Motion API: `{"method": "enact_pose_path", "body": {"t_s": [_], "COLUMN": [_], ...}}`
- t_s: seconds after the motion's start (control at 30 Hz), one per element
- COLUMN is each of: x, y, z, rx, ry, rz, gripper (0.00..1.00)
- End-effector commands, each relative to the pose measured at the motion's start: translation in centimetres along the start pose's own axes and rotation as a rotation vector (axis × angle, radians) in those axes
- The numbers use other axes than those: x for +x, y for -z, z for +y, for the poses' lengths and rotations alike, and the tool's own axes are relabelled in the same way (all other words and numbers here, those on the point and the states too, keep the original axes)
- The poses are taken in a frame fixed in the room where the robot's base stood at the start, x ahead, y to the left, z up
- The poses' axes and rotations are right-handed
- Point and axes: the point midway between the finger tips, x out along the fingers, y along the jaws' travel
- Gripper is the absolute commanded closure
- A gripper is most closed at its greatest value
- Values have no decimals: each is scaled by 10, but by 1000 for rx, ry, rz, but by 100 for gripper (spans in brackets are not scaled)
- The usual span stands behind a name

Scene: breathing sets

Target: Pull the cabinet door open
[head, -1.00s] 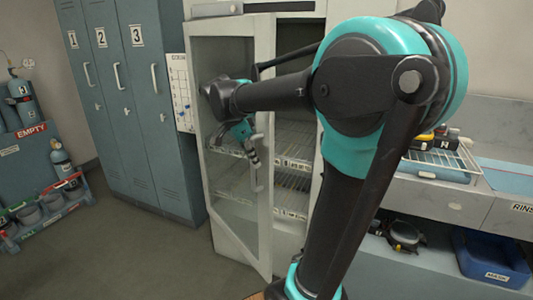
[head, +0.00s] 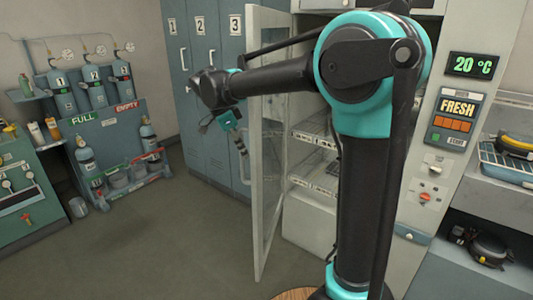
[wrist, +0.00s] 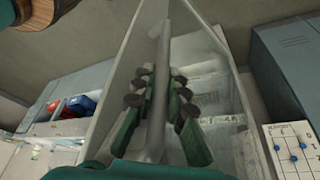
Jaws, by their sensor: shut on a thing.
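The cabinet door (head: 257,222) has a pale frame and a clear panel. It stands swung well out from the cabinet (head: 312,208), whose wire shelves show behind it. The door's upright pale handle (wrist: 158,125) runs between my gripper's fingers in the wrist view. My gripper (wrist: 158,88) is shut around this handle, with dark green and black fingers on both sides. In the head view my gripper (head: 241,145) is at the door's outer edge, at about mid-height. The handle is partly hidden there by the fingers. My arm hides part of the cabinet opening.
Grey numbered lockers (head: 205,105) stand behind and left of the door. A rack of gas cylinders (head: 120,140) and a green bench (head: 25,190) are at the left. The floor (head: 180,240) in front of the door is clear. A counter (head: 485,205) is at the right.

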Motion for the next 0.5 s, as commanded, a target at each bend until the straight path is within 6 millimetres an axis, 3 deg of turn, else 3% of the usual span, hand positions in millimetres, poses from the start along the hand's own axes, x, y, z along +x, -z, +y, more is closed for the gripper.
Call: {"method": "enact_pose_path", "body": {"t_s": [0.03, 0.2, 0.5], "x": [-5, -18, -32], "y": [-15, -45, -81], "z": [-5, -31, -67], "rx": [-10, -10, 77], "ry": [-5, -5, -41], "rz": [-7, -8, -7], "gripper": [100, 100, 100]}}
